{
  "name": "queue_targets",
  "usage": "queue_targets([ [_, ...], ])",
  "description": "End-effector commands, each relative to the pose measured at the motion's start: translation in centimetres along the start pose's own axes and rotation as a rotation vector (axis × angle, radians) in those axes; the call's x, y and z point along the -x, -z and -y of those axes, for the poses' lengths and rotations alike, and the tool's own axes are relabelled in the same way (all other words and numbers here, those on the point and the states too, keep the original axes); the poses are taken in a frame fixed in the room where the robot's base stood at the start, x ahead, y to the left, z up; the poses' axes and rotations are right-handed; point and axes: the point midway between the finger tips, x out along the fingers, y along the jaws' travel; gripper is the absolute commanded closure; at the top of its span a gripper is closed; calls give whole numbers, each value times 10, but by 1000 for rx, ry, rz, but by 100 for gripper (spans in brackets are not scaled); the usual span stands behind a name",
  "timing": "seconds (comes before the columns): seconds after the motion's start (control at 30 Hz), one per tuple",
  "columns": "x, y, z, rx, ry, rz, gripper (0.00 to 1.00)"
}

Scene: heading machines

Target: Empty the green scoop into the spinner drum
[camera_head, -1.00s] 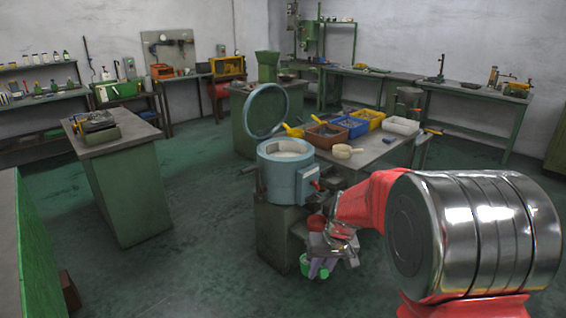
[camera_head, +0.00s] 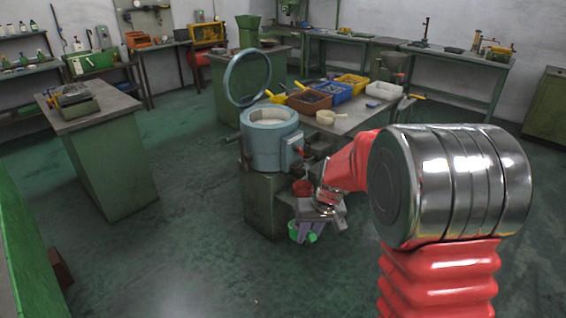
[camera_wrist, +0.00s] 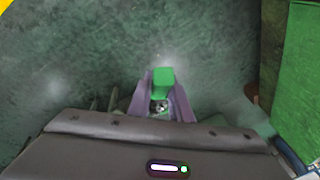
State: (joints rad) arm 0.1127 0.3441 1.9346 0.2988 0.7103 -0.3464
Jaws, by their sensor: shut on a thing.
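The green scoop (camera_head: 296,232) is in my gripper (camera_head: 309,237), low beside the drum's pedestal in the head view. In the wrist view my gripper (camera_wrist: 163,105) has its purple fingers shut on the scoop's green handle (camera_wrist: 162,82). The scoop's bowl and contents are mostly hidden. The spinner drum (camera_head: 268,143) is a light blue cylinder on a green pedestal, above and to the left of my gripper. Its round lid (camera_head: 232,90) stands raised, and pale material shows inside the drum. The scoop is outside the drum and below its rim.
A workbench (camera_head: 352,124) right behind the drum holds yellow, brown, blue and white bins and a pale scoop (camera_head: 326,117). A green cabinet (camera_head: 112,165) stands at the left. A green surface (camera_head: 22,255) edges the near left. The floor between them is clear.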

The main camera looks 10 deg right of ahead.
Motion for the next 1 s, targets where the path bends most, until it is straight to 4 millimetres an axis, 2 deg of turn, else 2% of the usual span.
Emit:
queue_targets([
  [0.17, -43, -17, 1, 1, 14, 5, 100],
  [0.3, -86, -38, -2, -1, 15, 5, 100],
  [0.47, -119, -59, -6, -3, 2, 4, 100],
  [0.6, -127, -64, -8, -3, -6, 1, 100],
  [1.0, -127, -64, -8, -4, -6, 1, 100],
])
